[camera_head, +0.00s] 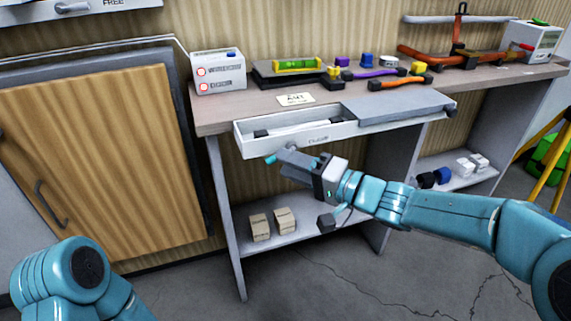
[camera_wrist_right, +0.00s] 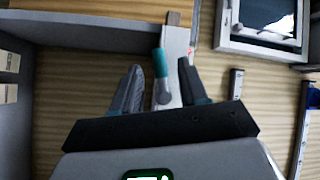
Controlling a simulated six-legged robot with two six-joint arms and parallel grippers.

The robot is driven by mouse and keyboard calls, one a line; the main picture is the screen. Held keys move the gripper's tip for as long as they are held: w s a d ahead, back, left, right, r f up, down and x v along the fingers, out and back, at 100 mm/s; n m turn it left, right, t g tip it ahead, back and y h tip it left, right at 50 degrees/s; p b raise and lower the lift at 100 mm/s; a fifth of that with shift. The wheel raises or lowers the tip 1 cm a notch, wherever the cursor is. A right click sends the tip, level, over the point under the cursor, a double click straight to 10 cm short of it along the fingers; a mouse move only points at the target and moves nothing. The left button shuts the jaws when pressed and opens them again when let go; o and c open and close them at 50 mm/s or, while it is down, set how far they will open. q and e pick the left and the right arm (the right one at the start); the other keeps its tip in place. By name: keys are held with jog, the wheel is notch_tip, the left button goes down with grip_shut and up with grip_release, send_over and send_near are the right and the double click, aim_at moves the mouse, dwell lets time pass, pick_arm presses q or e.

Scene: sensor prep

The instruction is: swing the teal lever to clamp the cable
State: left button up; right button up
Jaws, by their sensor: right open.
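The teal lever (camera_wrist_right: 161,62) shows in the right wrist view with a rounded grey end, between the two fingers of my right gripper (camera_wrist_right: 160,68). Gaps show on both sides of it, and the fingers are open. In the head view a short teal piece (camera_head: 270,159) shows just left of my right gripper (camera_head: 291,167), below the front of a white tray (camera_head: 258,143). My gripper hides part of this area. A pale, cable-like piece with dark ends (camera_head: 300,130) lies in the tray; I cannot tell for certain that it is the cable. My left gripper is out of view.
The workbench (camera_head: 225,118) carries a white device (camera_head: 217,72), a green level (camera_head: 298,65) and coloured parts. A lower shelf holds two small boxes (camera_head: 260,226). A wooden cabinet door (camera_head: 100,150) stands at left. The floor in front is clear.

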jog(key=shift+x, duration=0.95)
jog(key=shift+w, duration=0.1)
grip_shut()
pick_arm(q)
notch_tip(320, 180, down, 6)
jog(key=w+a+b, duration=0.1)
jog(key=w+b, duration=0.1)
jog(key=b, duration=0.5)
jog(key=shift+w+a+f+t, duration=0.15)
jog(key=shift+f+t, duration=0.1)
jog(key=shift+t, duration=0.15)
pick_arm(e)
jog(key=m, duration=0.1)
jog(key=m+t+y, duration=0.1)
jog(key=shift+r+m+y, duration=0.3)
jog(key=shift+r+m, duration=0.05)
jog(key=shift+m, duration=0.05)
grip_release()
